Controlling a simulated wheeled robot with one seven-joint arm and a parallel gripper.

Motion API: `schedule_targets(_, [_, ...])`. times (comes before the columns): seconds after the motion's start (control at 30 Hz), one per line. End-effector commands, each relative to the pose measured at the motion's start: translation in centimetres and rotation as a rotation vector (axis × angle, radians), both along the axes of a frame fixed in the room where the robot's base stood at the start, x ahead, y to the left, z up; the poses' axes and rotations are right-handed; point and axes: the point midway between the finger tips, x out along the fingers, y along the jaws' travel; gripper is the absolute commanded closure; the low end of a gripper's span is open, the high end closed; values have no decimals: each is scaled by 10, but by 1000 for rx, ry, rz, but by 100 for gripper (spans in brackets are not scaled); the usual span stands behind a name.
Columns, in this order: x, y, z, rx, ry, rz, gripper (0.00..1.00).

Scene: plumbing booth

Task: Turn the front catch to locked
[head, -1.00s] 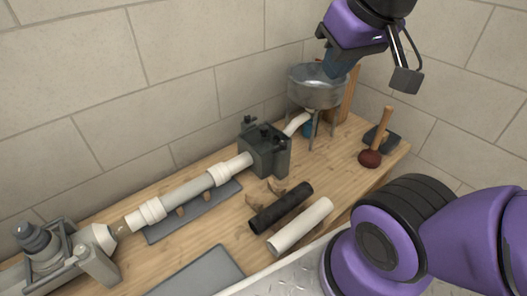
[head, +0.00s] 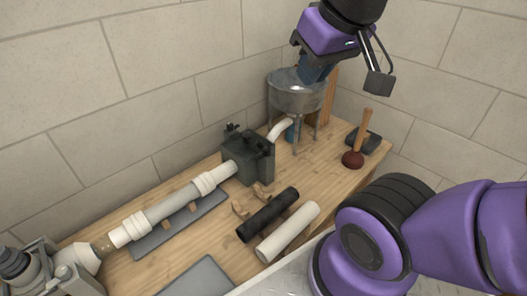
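A dark grey-green clamp box (head: 248,160) sits around the white pipe (head: 178,207) in the middle of the bench. Small dark catches stand on its top, one at the back left (head: 233,128) and one nearer the front (head: 262,146). They are too small to tell which way they are turned. My gripper (head: 314,72) is up and to the right of the box, by the metal basin (head: 297,92) and apart from the catches. Its blue fingers point down and overlap the basin's rim in the picture. I cannot tell whether they are open or shut.
A black tube (head: 267,214) and a white tube (head: 288,231) lie in front of the box. A plunger (head: 354,157) stands at the right. A grey fixture (head: 72,270) is at the far left. The tiled wall runs behind the bench.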

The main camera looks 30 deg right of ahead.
Motion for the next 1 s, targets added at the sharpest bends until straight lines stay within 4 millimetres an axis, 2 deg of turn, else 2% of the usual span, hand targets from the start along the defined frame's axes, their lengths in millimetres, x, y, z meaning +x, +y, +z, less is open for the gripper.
schedule_targets(0.03, [1,0,0,-1,2,2,79])
schedule_targets(0.2, [18,-2,-3,-12,28,36,43])
schedule_targets(0.47, [72,-10,-22,-51,105,157,43])
schedule_targets(0.67, [115,-19,-46,-78,160,254,43])
schedule_targets(1.0, [180,-39,-105,-119,257,418,43])
